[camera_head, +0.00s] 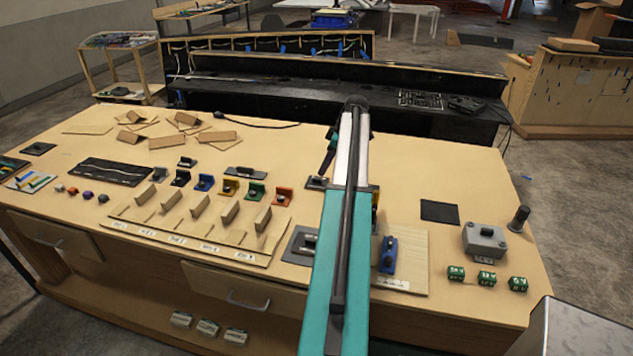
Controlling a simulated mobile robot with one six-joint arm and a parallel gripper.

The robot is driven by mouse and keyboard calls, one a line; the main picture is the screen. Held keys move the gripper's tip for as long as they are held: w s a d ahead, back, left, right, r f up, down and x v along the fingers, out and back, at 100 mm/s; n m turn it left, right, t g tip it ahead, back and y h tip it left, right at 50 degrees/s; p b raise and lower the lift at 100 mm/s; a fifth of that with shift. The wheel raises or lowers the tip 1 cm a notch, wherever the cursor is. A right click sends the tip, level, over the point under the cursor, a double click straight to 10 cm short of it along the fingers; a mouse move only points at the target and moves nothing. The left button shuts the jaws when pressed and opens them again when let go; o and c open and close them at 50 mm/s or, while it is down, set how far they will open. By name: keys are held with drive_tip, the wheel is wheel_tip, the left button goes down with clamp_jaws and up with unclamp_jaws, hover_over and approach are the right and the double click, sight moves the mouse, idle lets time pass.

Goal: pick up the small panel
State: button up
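Which thing is the small panel is not certain. A small flat black panel (440,211) lies on the right part of the wooden table. A larger light wooden board (412,266) lies partly behind my arm, with a blue block-like part (388,255) on it. My teal and white arm rises through the middle of the view and hides part of the table. A dark end part of my arm, apparently my gripper (327,163), shows just left of the upper arm, over the table's far half. Its fingers are too small and hidden to tell open from shut. I see nothing held.
A slotted wooden rack (190,232) and several coloured brackets fill the table's left and middle. A grey box (484,240), a black knob (518,219) and green blocks (487,279) stand at right. A black bench (300,92) stands behind. Bare tabletop surrounds the black panel.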

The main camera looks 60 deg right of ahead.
sight(317, 178)
drive_tip(key=shift+w+f, duration=0.15)
drive_tip(key=shift+f, duration=0.15)
drive_tip(key=shift+p+x, duration=1.15)
drive_tip(key=shift+p, duration=0.1)
drive_tip(key=shift+p+x, duration=0.6)
drive_tip(key=shift+x, duration=0.85)
drive_tip(key=shift+w+d, duration=0.15)
clamp_jaws()
